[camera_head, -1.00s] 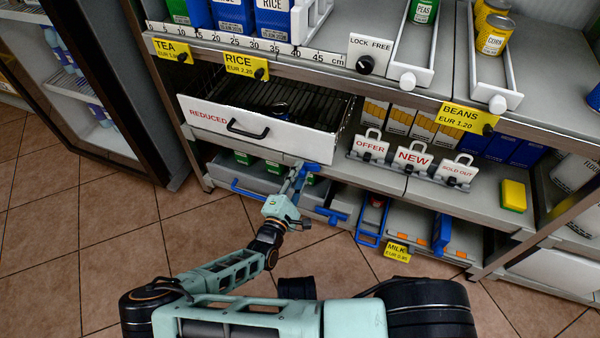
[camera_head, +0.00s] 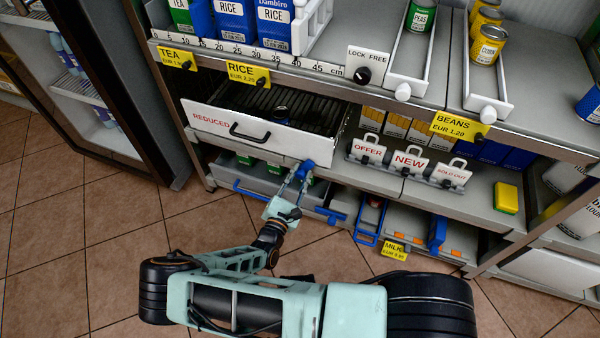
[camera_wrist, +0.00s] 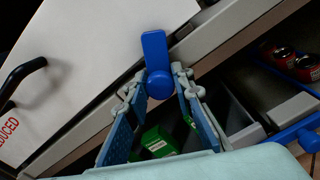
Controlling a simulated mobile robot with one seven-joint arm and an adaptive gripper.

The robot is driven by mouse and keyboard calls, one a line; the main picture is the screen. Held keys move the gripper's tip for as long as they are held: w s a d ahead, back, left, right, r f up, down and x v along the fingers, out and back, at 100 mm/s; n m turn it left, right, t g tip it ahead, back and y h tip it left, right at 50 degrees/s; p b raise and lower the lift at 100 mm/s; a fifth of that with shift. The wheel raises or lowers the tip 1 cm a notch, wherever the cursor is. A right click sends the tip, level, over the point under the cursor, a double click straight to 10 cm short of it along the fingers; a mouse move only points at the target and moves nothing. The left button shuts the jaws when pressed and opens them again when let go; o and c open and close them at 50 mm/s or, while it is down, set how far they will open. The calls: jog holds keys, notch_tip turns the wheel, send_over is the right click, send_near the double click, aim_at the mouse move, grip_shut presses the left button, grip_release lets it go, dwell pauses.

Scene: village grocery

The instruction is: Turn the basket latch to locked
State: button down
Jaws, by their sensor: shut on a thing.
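The blue latch (camera_wrist: 155,50) has a flat paddle and a round hub. In the wrist view the paddle points up, tilted slightly left, over the grey shelf rail. My gripper (camera_wrist: 160,86) is shut on the latch's hub, with one finger on each side. In the head view the latch (camera_head: 306,168) and my gripper (camera_head: 302,176) are at the rail under the REDUCED drawer. The grey basket (camera_head: 225,172) with a blue handle sits below the rail and holds green packs (camera_wrist: 158,141). My fingers hide part of the latch.
The REDUCED drawer (camera_head: 270,140) stands out just above my gripper, with a black handle (camera_wrist: 22,78). To the right are a blue T-shaped part (camera_head: 331,214), a blue frame (camera_head: 368,222) and sign holders (camera_head: 409,160). The tiled floor in front is clear.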

jog(key=n, duration=0.6)
jog(key=c, duration=2.7)
grip_release()
jog(key=n, duration=0.3)
jog(key=shift+w+r+n, duration=0.1)
jog(key=shift+n, duration=0.2)
jog(key=shift+c, duration=0.2)
jog(key=shift+o, duration=0.2)
jog(key=shift+a+n, duration=0.15)
jog(key=shift+n, duration=0.15)
jog(key=shift+w+a+r, duration=0.1)
jog(key=shift+r, duration=0.05)
jog(key=o, duration=1)
jog(key=shift+a, duration=0.1)
jog(key=shift+o, duration=0.2)
